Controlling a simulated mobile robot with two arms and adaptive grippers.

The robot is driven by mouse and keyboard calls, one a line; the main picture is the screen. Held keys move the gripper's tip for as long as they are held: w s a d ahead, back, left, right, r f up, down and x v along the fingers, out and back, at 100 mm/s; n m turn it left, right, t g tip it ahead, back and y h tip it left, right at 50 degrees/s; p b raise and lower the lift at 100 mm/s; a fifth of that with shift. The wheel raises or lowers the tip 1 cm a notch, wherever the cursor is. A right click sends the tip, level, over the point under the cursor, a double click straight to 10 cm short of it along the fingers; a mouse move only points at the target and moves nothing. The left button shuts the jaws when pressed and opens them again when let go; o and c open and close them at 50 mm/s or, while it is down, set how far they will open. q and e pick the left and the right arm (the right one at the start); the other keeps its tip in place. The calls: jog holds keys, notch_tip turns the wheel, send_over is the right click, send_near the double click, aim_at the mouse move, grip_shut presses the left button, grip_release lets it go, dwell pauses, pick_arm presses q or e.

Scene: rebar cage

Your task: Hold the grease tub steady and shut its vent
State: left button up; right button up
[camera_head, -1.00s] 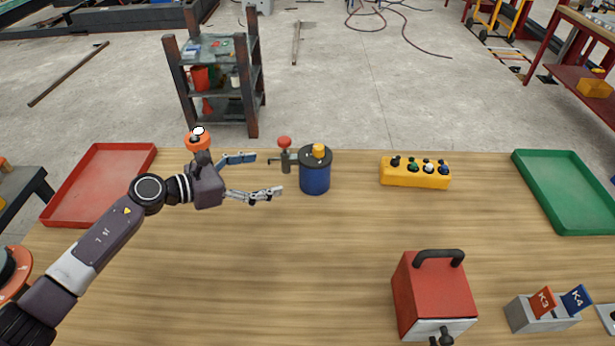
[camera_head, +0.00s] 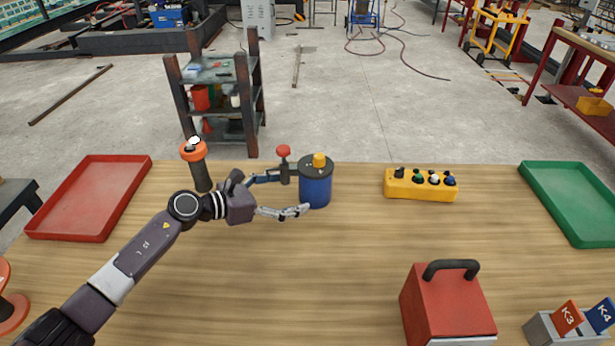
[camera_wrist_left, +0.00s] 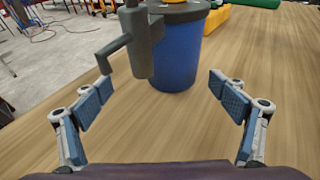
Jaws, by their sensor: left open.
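The blue tub (camera_head: 315,188) stands upright near the table's back edge, with a dark lid and a yellow cap (camera_head: 319,160). On its left is a grey upright fitting with a red knob (camera_head: 283,152). I cannot tell which part is the vent. My left gripper (camera_head: 278,194) is open and empty, left of the tub, its fingers pointing at it. In the left wrist view the tub (camera_wrist_left: 177,58) is ahead between the open fingers (camera_wrist_left: 160,97), its top cut off. The grey fitting (camera_wrist_left: 142,45) stands in front of it. My right gripper is out of view.
An orange-topped dark post (camera_head: 198,172) stands behind my left arm. A red tray (camera_head: 90,197) is left, a green tray (camera_head: 575,202) right. A yellow box with knobs (camera_head: 420,186) and a red handled box (camera_head: 447,305) are to the right. The front middle table is clear.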

pick_arm(q)
jog(key=shift+b+x, duration=0.4)
jog(key=shift+x, duration=0.9)
jog(key=shift+a, duration=0.1)
jog(key=c, duration=1.6)
jog(key=shift+c, duration=0.7)
grip_shut()
jog(key=o, duration=0.9)
grip_release()
